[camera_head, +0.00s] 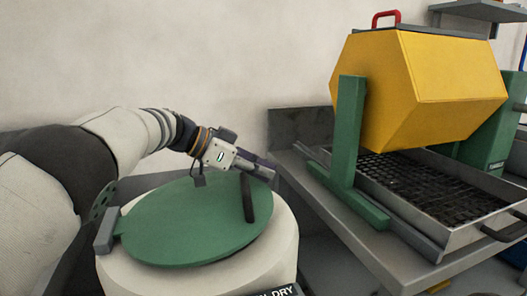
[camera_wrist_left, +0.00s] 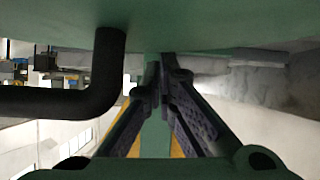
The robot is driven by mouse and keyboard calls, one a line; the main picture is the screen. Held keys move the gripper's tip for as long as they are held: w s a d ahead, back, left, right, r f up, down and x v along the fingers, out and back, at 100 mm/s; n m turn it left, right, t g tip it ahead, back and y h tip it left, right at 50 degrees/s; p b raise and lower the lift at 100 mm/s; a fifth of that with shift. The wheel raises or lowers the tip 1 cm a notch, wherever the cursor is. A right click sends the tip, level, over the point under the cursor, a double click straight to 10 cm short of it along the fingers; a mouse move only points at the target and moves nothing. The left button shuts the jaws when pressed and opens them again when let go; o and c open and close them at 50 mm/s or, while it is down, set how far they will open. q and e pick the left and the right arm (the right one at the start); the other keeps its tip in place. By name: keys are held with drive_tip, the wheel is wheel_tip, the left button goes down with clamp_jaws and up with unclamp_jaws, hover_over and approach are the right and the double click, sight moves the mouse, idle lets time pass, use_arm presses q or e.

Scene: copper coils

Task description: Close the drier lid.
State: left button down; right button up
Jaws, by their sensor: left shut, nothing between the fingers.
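The drier is a white drum (camera_head: 283,240) at the lower middle of the head view. Its round green lid (camera_head: 190,225) lies over the top, close to level, with a grey hinge block (camera_head: 106,230) at its left. I cannot tell whether the lid's rim touches the drum all round. A black bar handle (camera_head: 249,198) is on the lid's right part; it also shows in the left wrist view (camera_wrist_left: 108,75). My left gripper (camera_head: 268,171) is shut and empty, by the lid's far right edge, beside the handle and not gripping it. My right gripper is out of view.
A grey bench (camera_head: 330,215) stands right of the drier, carrying a yellow hexagonal tumbler (camera_head: 430,85) on green supports (camera_head: 347,130) over a metal tray with a dark grate (camera_head: 430,185). A pale wall is behind. The bench edge is close to my left gripper.

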sight(259, 182)
use_arm(q)
drive_tip(key=shift+w+d+f, duration=0.1)
drive_tip(key=shift+d+f, duration=0.1)
drive_tip(key=shift+f, duration=1.45)
